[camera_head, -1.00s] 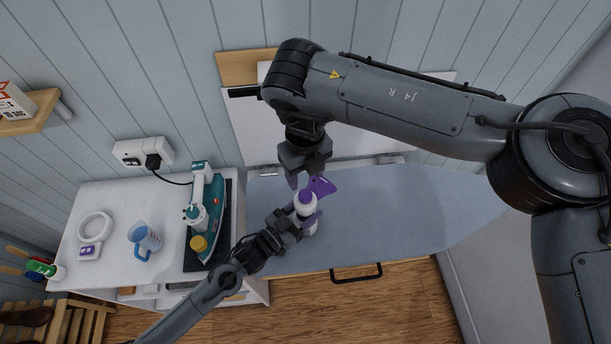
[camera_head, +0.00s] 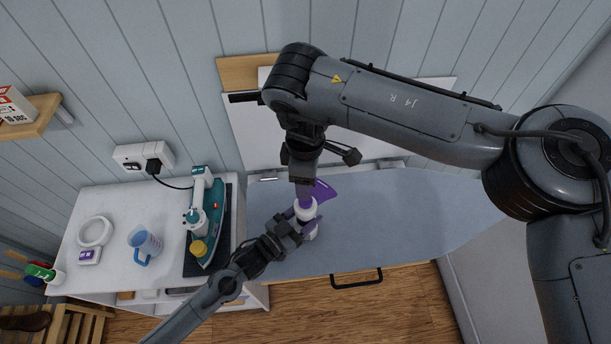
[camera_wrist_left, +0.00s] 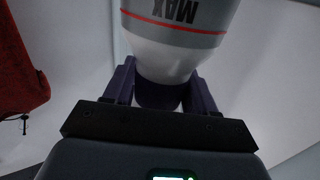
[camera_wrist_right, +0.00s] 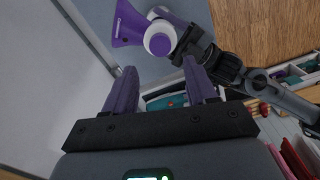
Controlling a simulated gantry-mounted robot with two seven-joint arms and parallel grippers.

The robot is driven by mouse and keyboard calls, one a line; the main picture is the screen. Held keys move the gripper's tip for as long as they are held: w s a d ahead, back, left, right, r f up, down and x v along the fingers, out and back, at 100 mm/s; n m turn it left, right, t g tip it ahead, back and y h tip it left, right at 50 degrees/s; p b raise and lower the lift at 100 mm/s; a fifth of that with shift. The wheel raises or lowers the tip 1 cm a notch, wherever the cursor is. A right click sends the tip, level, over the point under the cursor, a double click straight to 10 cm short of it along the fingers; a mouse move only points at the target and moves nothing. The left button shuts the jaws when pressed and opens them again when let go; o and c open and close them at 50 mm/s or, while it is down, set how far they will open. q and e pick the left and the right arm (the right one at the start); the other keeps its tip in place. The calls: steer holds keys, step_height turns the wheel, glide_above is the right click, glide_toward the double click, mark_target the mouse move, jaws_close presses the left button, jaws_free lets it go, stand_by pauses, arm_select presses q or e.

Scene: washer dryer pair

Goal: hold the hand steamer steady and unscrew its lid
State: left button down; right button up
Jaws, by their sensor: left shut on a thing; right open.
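The white and purple hand steamer (camera_head: 310,228) stands at the left part of the grey-blue board, its purple head (camera_head: 323,190) pointing to the upper right. My left gripper (camera_head: 298,219) is shut on the steamer; in the left wrist view its fingers (camera_wrist_left: 160,88) clasp it beside a clear-grey part with a red line and "MAX". My right gripper (camera_head: 304,194) is just above the steamer's top and partly hides it. In the right wrist view its fingers (camera_wrist_right: 160,82) are open and empty. The round white end with a purple centre (camera_wrist_right: 159,42) lies beyond the fingertips.
On the white cabinet at left are a teal iron (camera_head: 213,220) on a dark mat, a blue measuring jug (camera_head: 145,243) and a white ring-shaped item (camera_head: 95,232). A wall socket (camera_head: 143,154) has a plug. The board (camera_head: 410,215) is clear to the right.

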mark_target(311, 211)
steer(key=m, duration=1)
steer(key=shift+f, duration=4.05)
steer(key=shift+c, duration=0.3)
